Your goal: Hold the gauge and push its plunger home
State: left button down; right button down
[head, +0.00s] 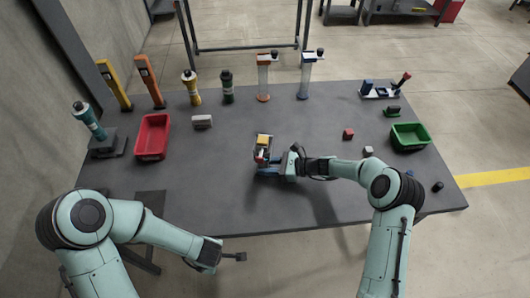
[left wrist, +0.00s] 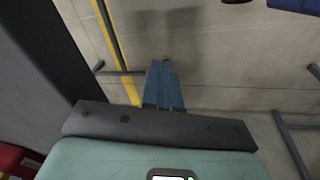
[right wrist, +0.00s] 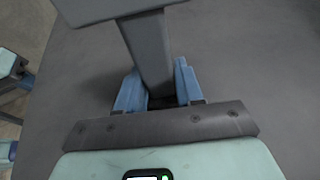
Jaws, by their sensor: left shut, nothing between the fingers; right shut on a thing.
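The thing I take for the gauge (head: 263,140) is at the middle of the table, with a yellow block on top and small red and white parts below it. My right gripper (head: 270,171) is shut on its lower part. In the right wrist view, the blue fingers (right wrist: 160,90) stand on both sides of a grey bar (right wrist: 150,50), which joins a wider grey body above. I cannot make out the plunger. My left gripper (head: 238,257) is empty, in front of the table's front edge. In the left wrist view its blue fingers (left wrist: 163,85) are together over the floor.
A grey table (head: 230,205) carries a red bin (head: 153,140) at left and a green bin (head: 410,137) at right. Several upright tools, including a yellow one (head: 190,88), line the back. The front left is clear.

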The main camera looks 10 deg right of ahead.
pick_arm(q)
jog(key=w+d+r+n+t, duration=0.1)
jog(key=r+n, duration=0.2)
jog(key=w+d+r+n+t, duration=0.1)
jog(key=w+r+n, duration=0.1)
jog(key=r+n, duration=0.1)
jog(key=w+d+r+n+t+y, duration=0.1)
jog(key=w+r+n+t, duration=0.1)
jog(key=r+n, duration=0.1)
jog(key=shift+r+n, duration=0.3)
jog(key=shift+r, duration=0.35)
jog(key=w+d+r+n+t+h, duration=0.3)
jog(key=d+r+n+t, duration=0.1)
jog(key=d+r, duration=0.2)
jog(key=w+d+r+n+t+h, duration=0.2)
jog(key=w+d+r+n+t, duration=0.1)
jog(key=d+r+n, duration=0.25)
jog(key=shift+m, duration=0.35)
jog(key=shift+w+d, duration=0.2)
jog(key=shift+w, duration=0.7)
jog(key=shift+w+d, duration=0.2)
jog(key=shift+w, duration=0.75)
jog(key=shift+w+d, duration=0.2)
jog(key=shift+w, duration=0.7)
